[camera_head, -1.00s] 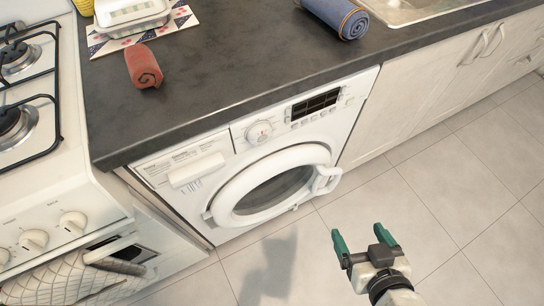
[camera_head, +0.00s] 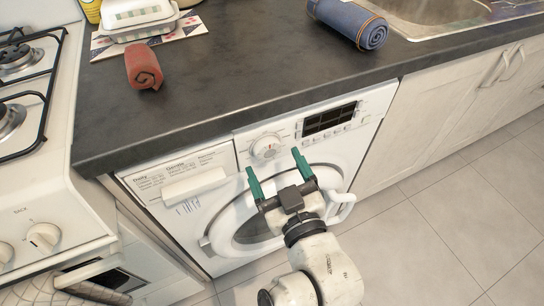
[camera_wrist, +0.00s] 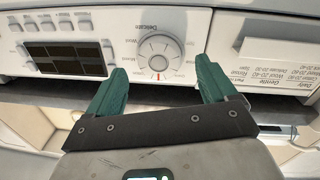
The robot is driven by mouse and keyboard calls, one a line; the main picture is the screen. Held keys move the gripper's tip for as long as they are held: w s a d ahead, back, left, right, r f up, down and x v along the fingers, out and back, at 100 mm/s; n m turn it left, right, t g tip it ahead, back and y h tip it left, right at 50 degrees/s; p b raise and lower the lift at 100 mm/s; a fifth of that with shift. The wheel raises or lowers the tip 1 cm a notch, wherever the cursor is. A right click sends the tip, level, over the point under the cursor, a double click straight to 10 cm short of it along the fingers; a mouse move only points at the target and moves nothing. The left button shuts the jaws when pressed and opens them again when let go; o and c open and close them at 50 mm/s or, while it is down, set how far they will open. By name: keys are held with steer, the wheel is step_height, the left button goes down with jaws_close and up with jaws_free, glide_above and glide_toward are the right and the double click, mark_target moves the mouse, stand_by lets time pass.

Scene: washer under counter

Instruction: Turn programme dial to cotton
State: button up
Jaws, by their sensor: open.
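The programme dial (camera_head: 265,147) is a round white knob on the washer's front panel, left of the dark display. In the wrist view the dial (camera_wrist: 160,55) has a ring of printed labels and a red mark on its edge; it appears between the fingertips. My gripper (camera_head: 276,168) is open and empty, its two green fingers pointing at the panel. In the wrist view my gripper (camera_wrist: 160,75) has its fingers either side of the dial in the picture. I cannot tell whether either finger touches it. The washer (camera_head: 222,225) has its round door partly hidden behind my arm.
A dark worktop (camera_head: 225,85) overhangs the washer. The detergent drawer (camera_head: 193,186) is left of the dial, the display (camera_head: 330,118) right. A door handle (camera_head: 342,207) sits near my arm. A gas cooker (camera_head: 35,190) stands left. Floor is free at right.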

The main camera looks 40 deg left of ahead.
mark_target(268, 150)
steer(key=shift+x, duration=1.4)
steer(key=c, duration=1.1)
